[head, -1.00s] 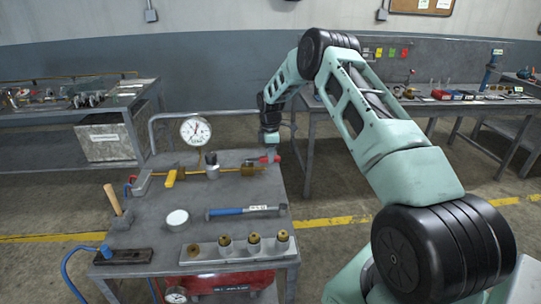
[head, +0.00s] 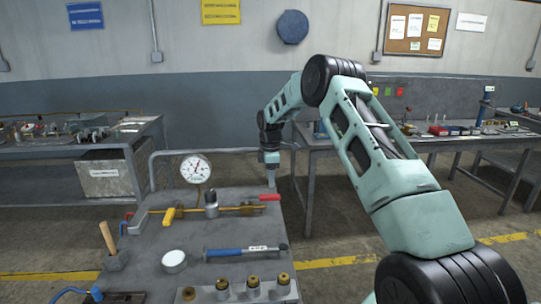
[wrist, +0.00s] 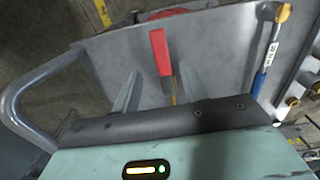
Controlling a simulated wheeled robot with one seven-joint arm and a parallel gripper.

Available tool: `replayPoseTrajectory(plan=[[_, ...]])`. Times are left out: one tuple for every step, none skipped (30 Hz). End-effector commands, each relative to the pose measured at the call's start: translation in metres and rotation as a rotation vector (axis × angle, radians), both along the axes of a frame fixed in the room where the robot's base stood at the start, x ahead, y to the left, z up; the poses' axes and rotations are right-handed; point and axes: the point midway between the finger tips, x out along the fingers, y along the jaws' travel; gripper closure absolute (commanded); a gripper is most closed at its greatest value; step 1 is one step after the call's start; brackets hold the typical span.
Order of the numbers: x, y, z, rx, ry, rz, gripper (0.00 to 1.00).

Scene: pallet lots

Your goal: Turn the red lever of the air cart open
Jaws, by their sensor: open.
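The air cart (head: 145,262) stands in front of me with a brass pipe line across its top. The red lever (head: 270,197) sticks out to the right from a brass valve (head: 248,208) at the pipe's right end. My gripper (head: 270,166) hangs above and behind the lever in the head view, pointing down. In the wrist view my gripper (wrist: 158,70) is open, its two fingers apart. The red lever (wrist: 159,52) shows between the finger lines there, with clear space on both sides. I see no contact. The valve body is mostly hidden in the wrist view.
A rail (wrist: 32,85) bounds the cart's far edge.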

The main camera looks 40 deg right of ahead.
Motion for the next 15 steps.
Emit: replayPoseTrajectory(plan=[[0.001,-0.001,0.012,-0.002,-0.005,0.0,0.56],[0.001,-0.001,0.02,-0.002,-0.006,0.0,0.56],[0.001,0.0,0.029,-0.002,-0.005,0.0,0.56],[0.001,0.0,0.036,-0.002,-0.006,0.0,0.56],[0.001,0.0,0.043,-0.002,-0.006,0.0,0.56],[0.001,0.0,0.052,-0.001,-0.005,0.001,0.56],[0.001,0.0,0.059,-0.001,-0.005,0.001,0.56],[0.001,0.0,0.065,-0.001,-0.007,0.001,0.56],[0.001,0.0,0.073,-0.001,-0.004,0.001,0.56],[0.001,0.0,0.078,-0.001,-0.004,0.001,0.56],[0.001,0.0,0.083,-0.001,-0.004,0.001,0.56],[0.001,0.0,0.089,-0.001,-0.004,0.001,0.56],[0.001,0.0,0.093,-0.001,-0.004,0.001,0.56],[0.001,0.0,0.096,0.0,-0.004,0.001,0.56],[0.001,0.0,0.1,0.0,-0.004,0.001,0.56]])
